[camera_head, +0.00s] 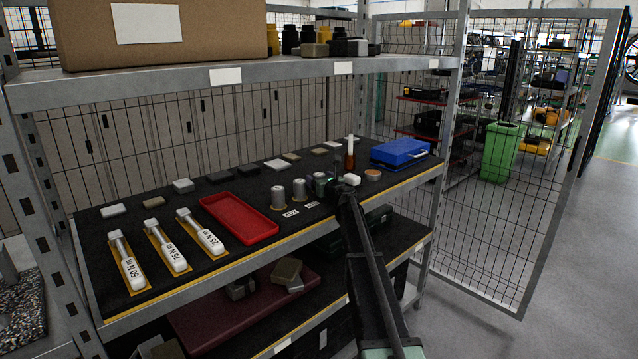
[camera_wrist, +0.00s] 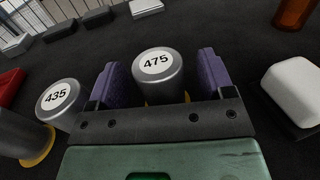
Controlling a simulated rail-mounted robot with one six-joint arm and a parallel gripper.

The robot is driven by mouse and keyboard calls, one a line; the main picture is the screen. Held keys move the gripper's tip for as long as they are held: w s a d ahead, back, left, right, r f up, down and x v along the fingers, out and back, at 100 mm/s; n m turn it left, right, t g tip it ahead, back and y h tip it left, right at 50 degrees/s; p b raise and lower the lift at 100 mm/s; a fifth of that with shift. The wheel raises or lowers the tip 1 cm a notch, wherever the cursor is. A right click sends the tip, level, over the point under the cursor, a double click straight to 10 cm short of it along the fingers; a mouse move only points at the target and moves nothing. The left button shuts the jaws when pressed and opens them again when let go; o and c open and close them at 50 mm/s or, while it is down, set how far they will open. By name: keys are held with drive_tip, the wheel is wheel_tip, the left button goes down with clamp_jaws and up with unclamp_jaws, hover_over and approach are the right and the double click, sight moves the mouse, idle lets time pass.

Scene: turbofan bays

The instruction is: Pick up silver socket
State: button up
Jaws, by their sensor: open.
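A silver socket marked 475 (camera_wrist: 157,78) stands upright between the two purple fingers of my gripper (camera_wrist: 160,72) in the wrist view. The fingers are open on either side of it, and a small gap shows at each side. Another silver socket marked 435 (camera_wrist: 59,99) stands to its left, outside the fingers. A third silver cylinder (camera_wrist: 18,133) is cut off at the lower left. In the head view, silver sockets (camera_head: 299,190) stand in a row on the black shelf mat, with my gripper (camera_head: 329,184) at the row's right end, partly hiding the last one.
A white block (camera_wrist: 293,88) lies right of my gripper, with an orange-brown bottle (camera_head: 350,154) behind. A blue case (camera_head: 400,152) sits farther right. A red tray (camera_head: 239,217) and several white-handled torque tools (camera_head: 201,232) lie left. The upper shelf (camera_head: 240,72) overhangs.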

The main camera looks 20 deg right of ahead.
sight(319, 174)
drive_tip(key=shift+w, duration=0.15)
drive_tip(key=c, duration=1.1)
drive_tip(key=shift+r, duration=0.15)
drive_tip(key=shift+c, duration=0.2)
wheel_tip(319, 174, up, 20)
drive_tip(key=p, duration=2)
